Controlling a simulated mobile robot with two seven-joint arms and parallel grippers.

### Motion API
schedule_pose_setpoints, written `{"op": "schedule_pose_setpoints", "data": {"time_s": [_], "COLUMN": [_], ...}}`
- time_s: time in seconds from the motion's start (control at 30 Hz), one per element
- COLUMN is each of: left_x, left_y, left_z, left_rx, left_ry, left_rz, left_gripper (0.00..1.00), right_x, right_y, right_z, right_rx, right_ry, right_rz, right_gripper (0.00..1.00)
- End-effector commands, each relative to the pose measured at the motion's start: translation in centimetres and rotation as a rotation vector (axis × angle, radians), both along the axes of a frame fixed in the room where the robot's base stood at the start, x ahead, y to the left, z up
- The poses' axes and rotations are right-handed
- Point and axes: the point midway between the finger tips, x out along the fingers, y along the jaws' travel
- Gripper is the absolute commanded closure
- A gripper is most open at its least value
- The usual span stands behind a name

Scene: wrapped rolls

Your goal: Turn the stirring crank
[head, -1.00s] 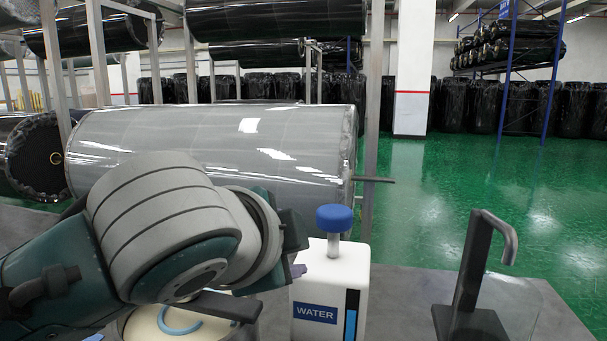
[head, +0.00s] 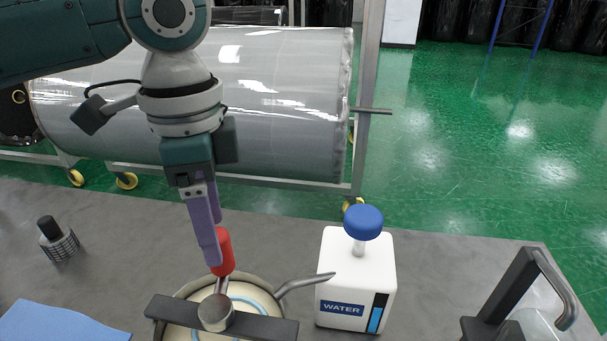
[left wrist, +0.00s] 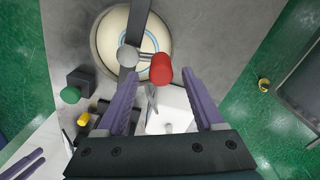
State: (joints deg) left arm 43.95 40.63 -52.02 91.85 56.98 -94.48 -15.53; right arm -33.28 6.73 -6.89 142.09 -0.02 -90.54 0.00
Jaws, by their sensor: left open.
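The stirring crank has a red handle (head: 223,252) and a grey metal hub (head: 215,312). The hub sits on a dark bar (head: 262,326) across a round cream pot (head: 262,286) with a pale blue ring inside. My left gripper (head: 214,248) points down at the red handle, its purple fingers open. In the left wrist view the red handle (left wrist: 161,68) shows between and slightly beyond the spread fingertips (left wrist: 160,79). Contact cannot be made out. Two purple strips (left wrist: 22,166) at that view's lower left look like my right gripper's fingers; their state is unclear.
A white WATER container (head: 345,265) with a blue knob stands right of the pot, close to a grey spout or handle (head: 303,283). A dark stand with a bent metal arm (head: 556,285) is at right. A small dark-capped jar (head: 57,240) and blue cloth (head: 55,322) lie left.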

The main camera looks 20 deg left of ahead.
Motion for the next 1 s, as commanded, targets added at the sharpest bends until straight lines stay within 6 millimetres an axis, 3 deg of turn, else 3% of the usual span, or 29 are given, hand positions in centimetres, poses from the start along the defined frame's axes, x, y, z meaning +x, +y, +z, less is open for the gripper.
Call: {"op": "schedule_pose_setpoints", "data": {"time_s": [0.2, 0.57, 1.0], "left_x": [0.0, 0.0, 0.0], "left_y": [0.0, 0.0, 0.0], "left_z": [-3.2, -4.0, -3.9], "left_rx": [-0.001, 0.000, 0.000], "left_ry": [-0.001, -0.004, -0.004], "left_rz": [0.000, -0.002, -0.002], "left_gripper": [0.31, 0.31, 0.78], "right_x": [0.0, 0.0, 0.0], "right_y": [-0.2, -0.2, 0.0], "right_z": [-0.2, -0.2, -0.2], "right_rx": [-0.008, -0.008, 0.000], "right_ry": [0.001, 0.001, 0.000], "right_rz": [0.005, 0.005, 0.000], "right_gripper": [0.50, 0.50, 0.50]}}
